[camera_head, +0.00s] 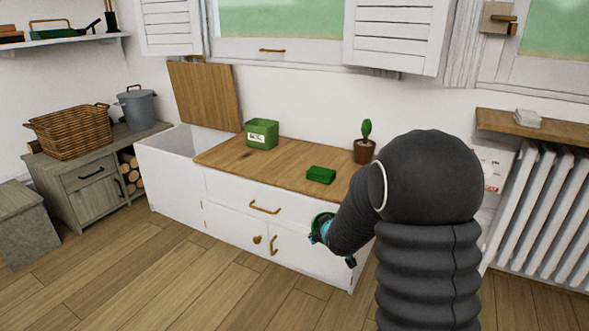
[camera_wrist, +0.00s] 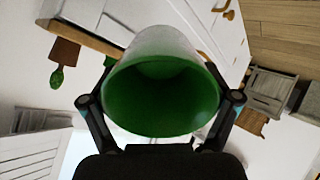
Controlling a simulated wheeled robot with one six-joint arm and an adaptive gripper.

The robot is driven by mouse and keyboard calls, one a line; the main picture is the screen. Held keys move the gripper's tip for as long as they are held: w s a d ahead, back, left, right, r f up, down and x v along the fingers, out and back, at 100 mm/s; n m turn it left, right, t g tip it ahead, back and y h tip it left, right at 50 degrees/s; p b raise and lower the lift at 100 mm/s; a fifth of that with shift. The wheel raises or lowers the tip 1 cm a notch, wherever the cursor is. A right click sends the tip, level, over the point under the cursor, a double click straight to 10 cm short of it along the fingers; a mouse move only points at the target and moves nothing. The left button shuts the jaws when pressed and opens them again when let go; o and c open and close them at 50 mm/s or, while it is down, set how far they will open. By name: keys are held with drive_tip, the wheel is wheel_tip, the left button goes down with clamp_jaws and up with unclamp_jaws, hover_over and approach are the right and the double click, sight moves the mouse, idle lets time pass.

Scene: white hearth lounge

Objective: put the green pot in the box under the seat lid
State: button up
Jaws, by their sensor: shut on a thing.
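My gripper (camera_wrist: 163,100) is shut on the green pot (camera_wrist: 160,95), with one finger on each side of it. The pot's open mouth faces the wrist camera and its inside looks empty. In the head view my gripper (camera_head: 328,240) is low in front of the white cabinet front, and only a sliver of the pot (camera_head: 320,219) shows beside my arm. The seat lid (camera_head: 204,95) is a wooden board standing raised against the wall. Under it the white box (camera_head: 170,143) is open at the left end of the bench; its floor is hidden.
A green carton (camera_head: 262,134), a green block (camera_head: 321,175) and a potted cactus (camera_head: 365,143) stand on the wooden bench top (camera_head: 240,152). A wicker basket (camera_head: 70,132) and grey pot (camera_head: 137,107) are at left. A radiator (camera_head: 540,215) is at right. The floor in front is clear.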

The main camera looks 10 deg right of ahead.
drive_tip(key=shift+g, duration=0.8)
drive_tip(key=w+r, duration=0.1)
drive_tip(key=r, duration=0.1)
drive_tip(key=d+r+p, duration=0.1)
drive_tip(key=r, duration=0.1)
drive_tip(key=w+d+r, duration=0.1)
drive_tip(key=r, duration=0.2)
drive_tip(key=shift+w+d, duration=0.1)
drive_tip(key=shift+w, duration=0.25)
drive_tip(key=shift+r, duration=0.1)
